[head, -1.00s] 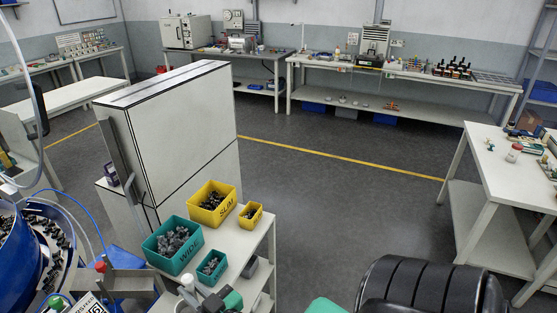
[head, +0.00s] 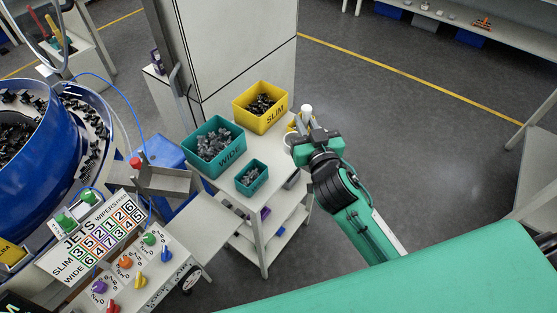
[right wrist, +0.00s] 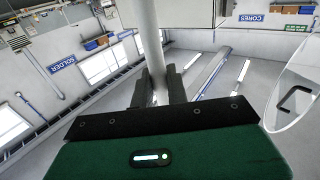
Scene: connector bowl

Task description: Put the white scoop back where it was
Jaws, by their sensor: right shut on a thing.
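My right gripper (head: 309,136) is over the right end of the small white shelf stand, shut on the white scoop (head: 307,111). The scoop's pale top shows just above the fingers in the head view. In the right wrist view, its white shaft (right wrist: 142,32) runs up from between the dark fingers (right wrist: 158,88). A large white curved shape at the right edge of that view may be part of the scoop; I cannot tell. The scoop's lower part is mostly hidden by the gripper. My left gripper is not in view.
The stand (head: 228,184) holds a yellow SLIM bin (head: 244,107), a teal WIDE bin (head: 199,145) and a small teal bin (head: 251,178). The small yellow bin is mostly hidden behind my gripper. A blue bowl feeder (head: 50,165) and control panel (head: 135,262) stand left.

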